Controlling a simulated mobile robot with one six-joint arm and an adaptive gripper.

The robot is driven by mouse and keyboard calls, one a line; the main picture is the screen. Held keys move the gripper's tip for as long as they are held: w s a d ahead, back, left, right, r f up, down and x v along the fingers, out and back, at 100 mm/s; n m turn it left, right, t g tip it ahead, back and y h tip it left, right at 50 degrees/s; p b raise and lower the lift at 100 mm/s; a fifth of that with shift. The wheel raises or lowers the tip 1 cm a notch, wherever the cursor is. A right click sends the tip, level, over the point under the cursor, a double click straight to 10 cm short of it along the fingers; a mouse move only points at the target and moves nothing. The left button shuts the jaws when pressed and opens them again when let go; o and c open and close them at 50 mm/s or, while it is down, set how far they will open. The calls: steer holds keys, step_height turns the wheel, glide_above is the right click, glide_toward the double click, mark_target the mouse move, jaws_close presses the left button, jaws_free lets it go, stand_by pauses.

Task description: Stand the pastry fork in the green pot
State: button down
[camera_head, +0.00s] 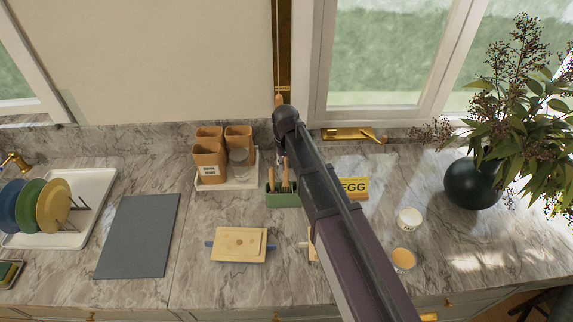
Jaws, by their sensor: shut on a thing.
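The green pot (282,200) is a small rectangular holder standing on the marble counter, left of my arm. Slim utensils with brown, wooden-looking parts (285,186) stand up in it. My gripper (280,158) points down just above the pot, partly hidden by my wrist. It is shut on a slim thing, which I take to be the pastry fork, at the pot's opening. The fork is too small and covered to tell apart from the other utensils, so I cannot tell how deep it sits or whether it touches the pot.
Brown canisters and a glass jar stand on a white tray (240,183) at left. A yellow EGG box (354,187), a white jar (410,219) and a dark plant vase (472,183) are at right. A wooden board (239,244) lies in front; a grey mat (140,236) lies left.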

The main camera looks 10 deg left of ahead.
mark_target(286, 176)
steer(key=shift+f+b, duration=1.7)
steer(key=shift+f, duration=0.2)
steer(key=shift+c, duration=2.4)
jaws_free()
steer(key=shift+r, duration=0.1)
